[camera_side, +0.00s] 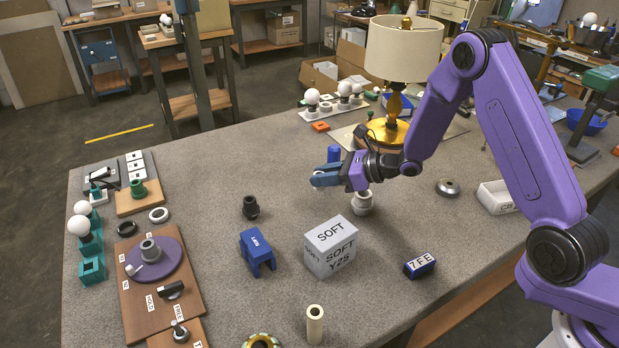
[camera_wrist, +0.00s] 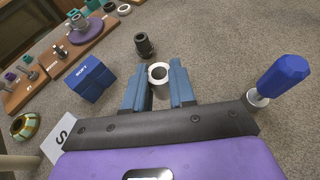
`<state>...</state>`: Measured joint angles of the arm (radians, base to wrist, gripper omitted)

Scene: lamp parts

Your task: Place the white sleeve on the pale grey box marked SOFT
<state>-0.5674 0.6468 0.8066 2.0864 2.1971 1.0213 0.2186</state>
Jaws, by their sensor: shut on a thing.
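The white sleeve (camera_wrist: 160,84) is between my fingertips in the wrist view, its round open end facing the camera. My gripper (camera_side: 318,180) is shut on it above the table. In the side view the fingers hide most of the sleeve. The pale grey box marked SOFT (camera_side: 330,247) stands on the table, nearer the side camera than my gripper, with its top bare. A corner of it shows in the wrist view (camera_wrist: 58,140). My gripper is clear of the box.
A blue SOFT block (camera_side: 257,252) stands left of the box, and a blue 7FE block (camera_side: 420,265) to its right. A black fitting (camera_side: 250,207) stands further back. A white fitting (camera_side: 362,202) stands below my wrist. A cream tube (camera_side: 315,325) stands in front.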

